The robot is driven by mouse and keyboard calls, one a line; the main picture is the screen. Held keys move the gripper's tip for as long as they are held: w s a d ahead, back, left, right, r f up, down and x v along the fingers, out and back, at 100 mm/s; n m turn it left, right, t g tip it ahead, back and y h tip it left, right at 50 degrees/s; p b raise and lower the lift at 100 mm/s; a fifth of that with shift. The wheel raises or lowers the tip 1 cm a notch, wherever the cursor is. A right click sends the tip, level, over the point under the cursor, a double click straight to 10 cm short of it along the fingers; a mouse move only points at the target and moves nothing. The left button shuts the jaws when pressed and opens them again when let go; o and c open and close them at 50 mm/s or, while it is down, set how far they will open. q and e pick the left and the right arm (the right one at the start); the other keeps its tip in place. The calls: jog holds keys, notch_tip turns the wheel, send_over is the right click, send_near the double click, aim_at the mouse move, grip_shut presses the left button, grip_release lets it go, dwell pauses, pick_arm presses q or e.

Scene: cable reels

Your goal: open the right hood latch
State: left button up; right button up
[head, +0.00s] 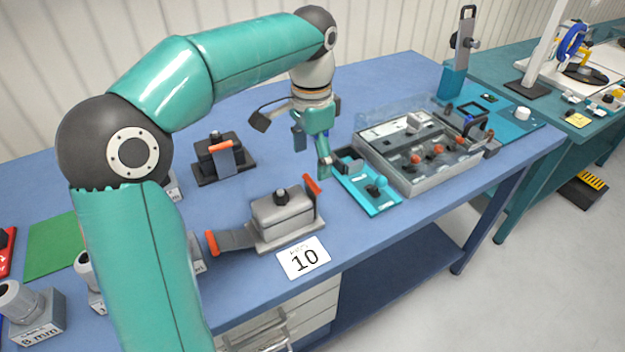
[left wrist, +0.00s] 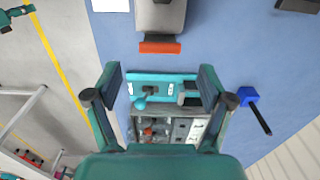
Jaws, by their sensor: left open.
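The grey connector hood (head: 277,214) with a dark knob on top sits on the blue bench behind a white card marked 10. Its right latch (head: 314,188), tipped in orange, stands up against the hood's right side. Its left latch (head: 228,239), also orange-tipped, lies swung outward. My left gripper (head: 313,152) is open and empty, pointing down above the bench, behind and apart from the right latch. In the left wrist view the orange latch tip (left wrist: 160,47) lies beyond my open fingers (left wrist: 160,80), with the grey hood (left wrist: 160,14) past it. My right gripper is out of view.
A teal plate (head: 367,190) with a small lever lies right of the hood, beside a clear-lidded grey box (head: 425,150). A second, darker hood (head: 220,158) stands behind left. Bare bench shows between the hoods.

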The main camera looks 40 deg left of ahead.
aim_at(312, 181)
pick_arm(q)
notch_tip(312, 181, down, 5)
jog(key=shift+f, duration=0.1)
dwell(0.3)
